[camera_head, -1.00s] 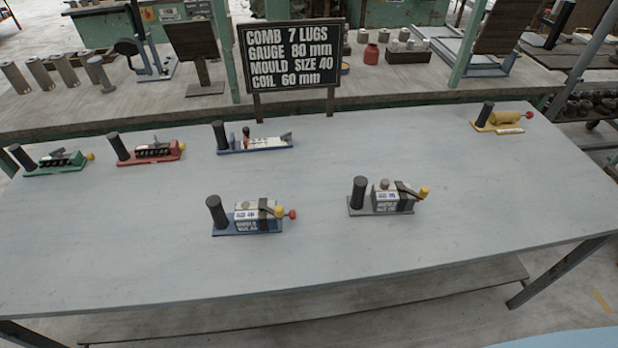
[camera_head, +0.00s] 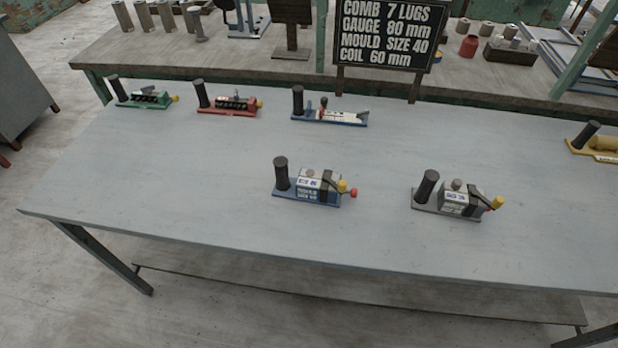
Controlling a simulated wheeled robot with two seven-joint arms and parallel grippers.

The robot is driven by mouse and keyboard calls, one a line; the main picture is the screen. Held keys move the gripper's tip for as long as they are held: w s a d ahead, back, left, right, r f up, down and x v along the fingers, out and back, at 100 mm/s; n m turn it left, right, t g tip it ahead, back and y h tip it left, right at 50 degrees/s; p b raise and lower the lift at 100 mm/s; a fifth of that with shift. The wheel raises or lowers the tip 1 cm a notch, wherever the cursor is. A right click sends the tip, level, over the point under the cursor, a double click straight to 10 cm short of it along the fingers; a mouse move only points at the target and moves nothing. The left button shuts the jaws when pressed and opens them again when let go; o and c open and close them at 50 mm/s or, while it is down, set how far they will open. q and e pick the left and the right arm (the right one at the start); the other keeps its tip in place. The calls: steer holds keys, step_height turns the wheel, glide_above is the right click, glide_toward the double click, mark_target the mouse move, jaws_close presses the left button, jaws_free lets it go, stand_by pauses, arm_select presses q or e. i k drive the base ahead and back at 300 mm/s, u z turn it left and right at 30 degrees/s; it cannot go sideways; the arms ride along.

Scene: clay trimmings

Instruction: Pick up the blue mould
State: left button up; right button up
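A blue block-shaped mould (camera_head: 318,187) stands near the middle of the grey table (camera_head: 190,190). It has a blue base, an upright black handle at its left end, white labels, a dark strap, and yellow and red knobs at its right end. A similar grey mould (camera_head: 462,199) with a black handle and a yellow knob stands to its right, apart from it. A longer, low blue-based tool (camera_head: 340,115) with a black handle lies farther back. Neither of my grippers shows in the head view.
A green-based tool (camera_head: 143,98) and a red-based tool (camera_head: 230,104) stand at the table's back left. A yellow tool (camera_head: 597,147) is cut off at the right edge. A lettered sign (camera_head: 385,35) stands behind. The table around the blue mould is clear.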

mark_target(309, 187)
steer(key=k, duration=0.5)
steer(key=z, duration=1.45)
steer(key=i, duration=0.85)
steer(key=u, duration=1.7)
